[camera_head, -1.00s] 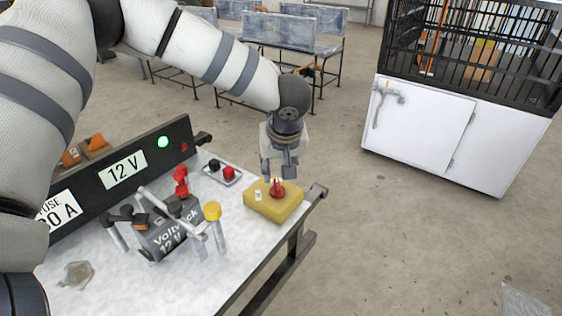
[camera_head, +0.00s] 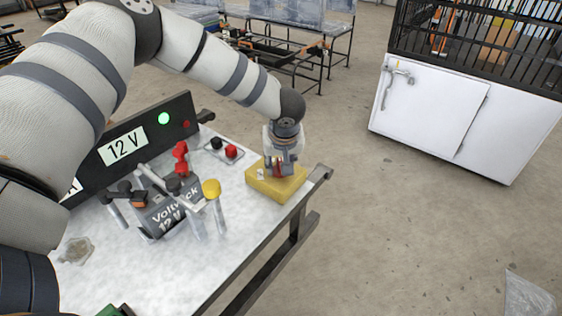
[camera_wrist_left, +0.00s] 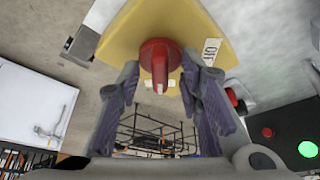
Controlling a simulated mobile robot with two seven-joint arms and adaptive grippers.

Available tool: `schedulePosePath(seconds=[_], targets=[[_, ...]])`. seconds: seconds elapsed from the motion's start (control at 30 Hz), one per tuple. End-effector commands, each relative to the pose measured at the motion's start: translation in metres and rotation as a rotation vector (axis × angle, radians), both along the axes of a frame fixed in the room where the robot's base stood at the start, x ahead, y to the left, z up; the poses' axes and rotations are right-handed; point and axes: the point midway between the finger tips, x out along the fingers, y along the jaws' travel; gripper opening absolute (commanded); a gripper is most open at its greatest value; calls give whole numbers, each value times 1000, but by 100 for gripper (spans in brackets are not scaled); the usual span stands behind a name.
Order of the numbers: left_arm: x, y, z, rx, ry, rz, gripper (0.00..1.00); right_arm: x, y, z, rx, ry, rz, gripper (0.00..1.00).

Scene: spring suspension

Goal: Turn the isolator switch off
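The isolator switch is a yellow box (camera_head: 262,188) with a red knob (camera_head: 278,171) on top, near the table's right edge. In the left wrist view the red knob (camera_wrist_left: 158,58) points towards the bottom of the picture. A white "OFF" label (camera_wrist_left: 211,50) lies to its right on the yellow face. My left gripper (camera_head: 281,166) is over the box from above. Its two fingers (camera_wrist_left: 160,78) are apart, one on each side of the knob, with little or no gap; firm contact cannot be told. My right gripper is not in view.
On the table (camera_head: 240,235) stand a grey "Voltpack 12 V" battery (camera_head: 174,212) with clamps, a yellow-capped post (camera_head: 211,190) and a black 12 V panel (camera_head: 125,146) with a lit green lamp (camera_head: 163,118). Small red and black terminals (camera_head: 231,152) sit behind the box.

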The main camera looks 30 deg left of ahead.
Motion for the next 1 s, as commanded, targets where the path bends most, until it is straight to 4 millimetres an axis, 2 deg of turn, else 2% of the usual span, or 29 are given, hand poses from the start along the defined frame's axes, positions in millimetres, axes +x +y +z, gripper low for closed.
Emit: schedulePosePath(seconds=[0.07,0.2,0.67,1.0], targets=[[0,0,1,1,-1,0,31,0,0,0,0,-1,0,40],[0,0,1,-1,-1,0,0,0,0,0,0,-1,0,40],[0,0,-1,1,2,25,0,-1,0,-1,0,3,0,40],[1,-2,-3,1,3,239,0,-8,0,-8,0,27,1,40]])
